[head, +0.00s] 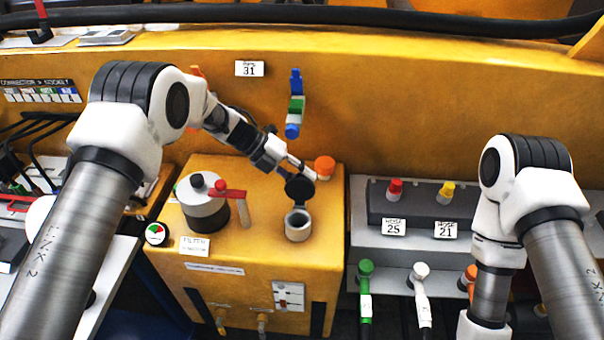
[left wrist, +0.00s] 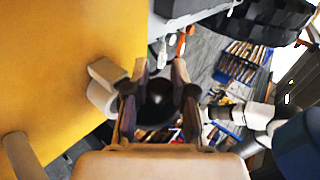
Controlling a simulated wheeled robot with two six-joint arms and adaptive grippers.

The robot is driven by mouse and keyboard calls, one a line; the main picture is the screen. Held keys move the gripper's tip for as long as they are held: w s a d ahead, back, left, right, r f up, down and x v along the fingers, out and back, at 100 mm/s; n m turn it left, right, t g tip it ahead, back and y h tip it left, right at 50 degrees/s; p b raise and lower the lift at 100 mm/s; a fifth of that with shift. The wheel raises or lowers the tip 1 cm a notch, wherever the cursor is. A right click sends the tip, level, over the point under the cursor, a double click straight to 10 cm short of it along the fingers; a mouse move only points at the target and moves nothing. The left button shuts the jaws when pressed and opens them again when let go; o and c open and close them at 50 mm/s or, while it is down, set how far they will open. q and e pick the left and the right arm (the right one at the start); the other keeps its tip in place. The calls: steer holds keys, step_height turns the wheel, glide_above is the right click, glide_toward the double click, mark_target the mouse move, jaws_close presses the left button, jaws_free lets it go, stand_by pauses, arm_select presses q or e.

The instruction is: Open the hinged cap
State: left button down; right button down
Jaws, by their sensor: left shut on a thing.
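The hinged cap (head: 299,188) is a dark round lid. It stands raised above the pale grey filler neck (head: 298,226), whose round mouth is uncovered in the head view. My left gripper (head: 298,172) is shut on the cap from behind and above. In the left wrist view the dark cap (left wrist: 160,93) lies between the two fingers of my left gripper (left wrist: 163,75), and the pale neck (left wrist: 103,90) is just left of them. The exact finger contact is small and partly hidden. My right arm is at the right, with its gripper out of the picture.
An orange knob (head: 325,166) sits close to the right of the cap. A grey filter canister (head: 203,205) with a red handle (head: 229,193) stands to the left on the yellow housing (head: 265,270). A grey hose panel (head: 420,208) is at the right.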

arm_select(q)
steer(key=c, duration=0.9)
jaws_free()
steer(key=shift+w, duration=0.1)
steer(key=shift+c, duration=0.2)
steer(key=v, duration=1.2)
